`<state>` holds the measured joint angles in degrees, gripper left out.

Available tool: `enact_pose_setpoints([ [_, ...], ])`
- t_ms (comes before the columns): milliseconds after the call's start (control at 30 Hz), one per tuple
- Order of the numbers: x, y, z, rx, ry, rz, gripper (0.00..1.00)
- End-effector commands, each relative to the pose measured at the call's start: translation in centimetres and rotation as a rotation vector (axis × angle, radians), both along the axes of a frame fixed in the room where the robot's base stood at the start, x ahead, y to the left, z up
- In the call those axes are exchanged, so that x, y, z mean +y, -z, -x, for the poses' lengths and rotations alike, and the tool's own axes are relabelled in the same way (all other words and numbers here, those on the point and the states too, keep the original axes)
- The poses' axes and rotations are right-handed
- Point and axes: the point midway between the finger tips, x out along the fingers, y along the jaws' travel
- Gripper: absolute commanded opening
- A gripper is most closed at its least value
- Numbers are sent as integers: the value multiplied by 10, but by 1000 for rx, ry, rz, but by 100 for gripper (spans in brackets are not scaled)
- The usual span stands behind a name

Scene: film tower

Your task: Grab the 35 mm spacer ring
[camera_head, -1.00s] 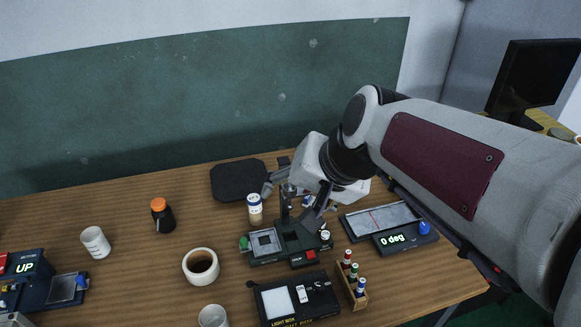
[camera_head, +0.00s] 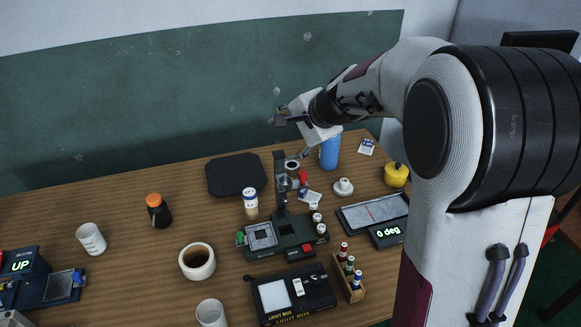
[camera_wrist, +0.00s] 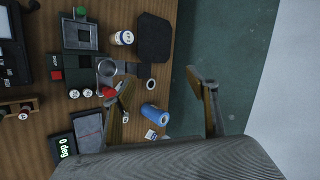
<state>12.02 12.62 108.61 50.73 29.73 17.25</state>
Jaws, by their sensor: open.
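A small pale ring with a dark centre (camera_head: 292,165), which looks like the spacer ring, lies on the table behind the black tower device (camera_head: 281,190). It also shows in the wrist view (camera_wrist: 151,84), in the gap between the fingers but well beyond them. I cannot read any size on it. My gripper (camera_head: 281,116) is open and empty, raised high above the back of the table in front of the green wall. In the wrist view its two fingers (camera_wrist: 162,80) are spread wide, apart from everything.
A blue cylinder (camera_head: 329,153) stands right of the ring. A black pad (camera_head: 236,174) and a white-capped bottle (camera_head: 250,205) are to its left. A white round piece (camera_head: 343,187) and yellow pot (camera_head: 396,175) stand further right.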

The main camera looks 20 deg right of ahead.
Motion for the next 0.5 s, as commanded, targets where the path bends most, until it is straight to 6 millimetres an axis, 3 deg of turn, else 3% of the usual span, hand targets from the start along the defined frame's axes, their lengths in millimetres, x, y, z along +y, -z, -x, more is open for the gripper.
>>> enact_pose_setpoints([
  [267, -30, 34, -47, 19, 164, -120, 58],
  [500, -36, 69, -70, 66, 269, -278, 58],
])
